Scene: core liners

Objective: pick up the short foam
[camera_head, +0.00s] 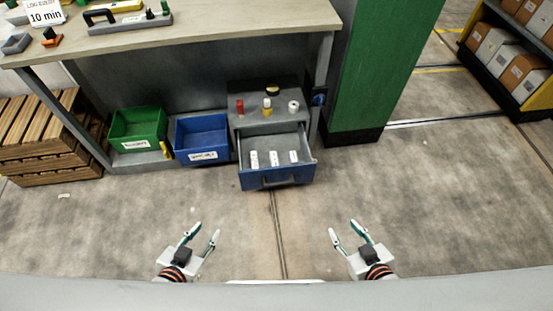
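I cannot identify a short foam for certain. An open drawer (272,178) with a blue front holds several small white items (274,158) with dark marks, standing apart in a row; whether any is foam I cannot tell. On top of the grey cabinet (262,122) stand a red item (240,106), a yellow-and-white item (267,106) and a white roll-like item (293,107). My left gripper (202,232) is open and empty, in front and to the left of the drawer. My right gripper (345,229) is open and empty, in front and to the right.
A green bin (138,143) and a blue bin (203,152) sit under the workbench (200,38), left of the cabinet. Wooden pallets (45,165) are at the far left. A green pillar (380,60) stands right of the cabinet. The floor before the drawer is clear.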

